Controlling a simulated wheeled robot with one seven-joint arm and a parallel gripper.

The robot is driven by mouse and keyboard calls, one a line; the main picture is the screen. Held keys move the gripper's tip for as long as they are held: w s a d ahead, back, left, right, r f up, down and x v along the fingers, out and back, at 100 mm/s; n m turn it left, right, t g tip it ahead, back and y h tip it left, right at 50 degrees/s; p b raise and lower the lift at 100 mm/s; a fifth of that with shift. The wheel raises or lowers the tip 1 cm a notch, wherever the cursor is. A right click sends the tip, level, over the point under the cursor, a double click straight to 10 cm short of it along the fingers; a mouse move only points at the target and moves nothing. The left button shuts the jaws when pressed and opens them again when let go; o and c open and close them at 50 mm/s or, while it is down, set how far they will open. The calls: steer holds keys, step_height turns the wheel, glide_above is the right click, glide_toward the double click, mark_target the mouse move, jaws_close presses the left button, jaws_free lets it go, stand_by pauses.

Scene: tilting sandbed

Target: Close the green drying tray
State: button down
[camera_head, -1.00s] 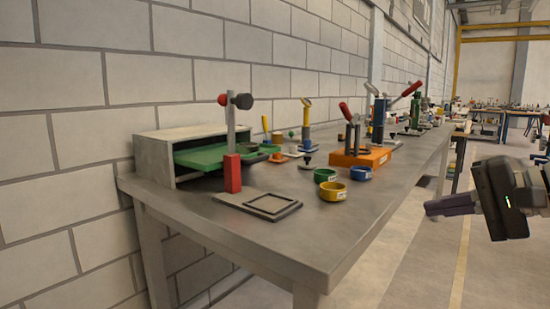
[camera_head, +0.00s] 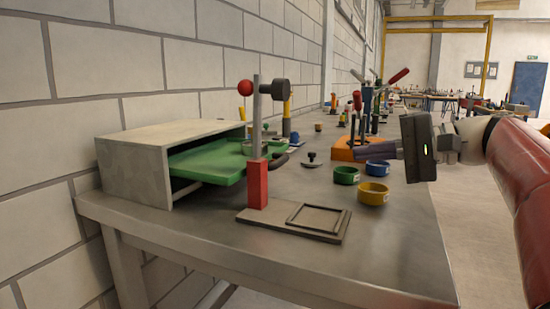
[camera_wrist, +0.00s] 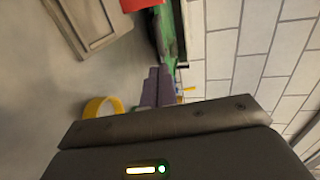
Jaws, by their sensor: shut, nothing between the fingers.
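The green drying tray (camera_head: 212,172) sticks out of the right, open side of a grey box (camera_head: 138,178) on the workbench. A dark curved handle (camera_head: 280,161) shows at its outer end, and a green ring-shaped dish (camera_head: 262,147) shows on or behind it. My gripper (camera_head: 362,151) is shut and empty, in front of the bench's right part, pointing left toward the tray with a clear gap between. In the wrist view, my purple-grey fingers (camera_wrist: 153,88) are together, and part of the green tray (camera_wrist: 166,35) shows beyond them. The tray's inner end is hidden in the box.
Green (camera_head: 346,175) and yellow (camera_head: 373,193) rings and a small black knob (camera_head: 311,160) lie nearby. An orange clamp base (camera_head: 346,149) stands behind my fingers.

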mark_target(283, 162)
steer(key=x, duration=1.3)
steer(key=shift+w+a+f+p, duration=0.1)
steer(key=shift+a+p, duration=0.15)
steer(key=shift+p, duration=0.05)
